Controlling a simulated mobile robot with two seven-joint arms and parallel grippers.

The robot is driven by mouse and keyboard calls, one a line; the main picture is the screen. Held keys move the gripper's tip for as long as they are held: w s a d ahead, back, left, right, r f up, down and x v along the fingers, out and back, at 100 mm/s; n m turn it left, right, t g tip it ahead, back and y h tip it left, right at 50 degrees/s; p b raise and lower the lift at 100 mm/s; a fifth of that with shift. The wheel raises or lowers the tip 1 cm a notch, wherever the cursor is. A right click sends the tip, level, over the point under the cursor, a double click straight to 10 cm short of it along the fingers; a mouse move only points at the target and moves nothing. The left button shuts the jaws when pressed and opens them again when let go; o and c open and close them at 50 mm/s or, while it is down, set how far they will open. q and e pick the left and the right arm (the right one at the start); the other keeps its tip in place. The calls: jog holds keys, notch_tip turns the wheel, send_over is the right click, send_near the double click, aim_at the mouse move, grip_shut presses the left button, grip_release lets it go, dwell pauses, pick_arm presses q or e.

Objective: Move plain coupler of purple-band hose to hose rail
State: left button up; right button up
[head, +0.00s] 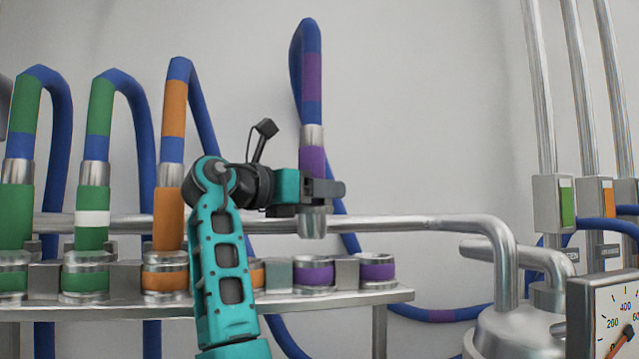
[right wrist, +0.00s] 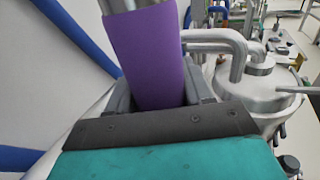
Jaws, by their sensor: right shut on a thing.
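The purple-band hose (head: 312,75) is blue with a purple band and arches down to its plain purple coupler (head: 311,160), which has no white stripe. My right gripper (head: 322,188) is shut around this coupler. The purple sleeve of the coupler also stands between the jaws in the right wrist view (right wrist: 148,55). The coupler is about upright, with its metal end (head: 312,224) below the jaws. In the head view it shows above a purple-ringed socket (head: 313,274) on the hose rail (head: 345,299), with a visible gap. My left gripper is not in view.
Green couplers (head: 92,235) and an orange coupler (head: 168,220) stand on the rail at left. A second purple-ringed socket (head: 377,270) at right is empty. A metal pipe (head: 420,223) runs behind. A tank (head: 515,335) and gauge (head: 612,315) stand at right.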

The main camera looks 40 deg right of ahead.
aim_at(318, 226)
jog(key=shift+a+r, duration=0.15)
jog(key=shift+r, duration=0.1)
jog(key=shift+f, duration=0.15)
jog(key=shift+f, duration=0.4)
jog(key=shift+f+b, duration=0.7)
jog(key=shift+f, duration=0.35)
jog(key=shift+f, duration=0.15)
jog(key=shift+f+b, duration=0.6)
jog(key=shift+f, duration=0.3)
jog(key=shift+f, duration=0.55)
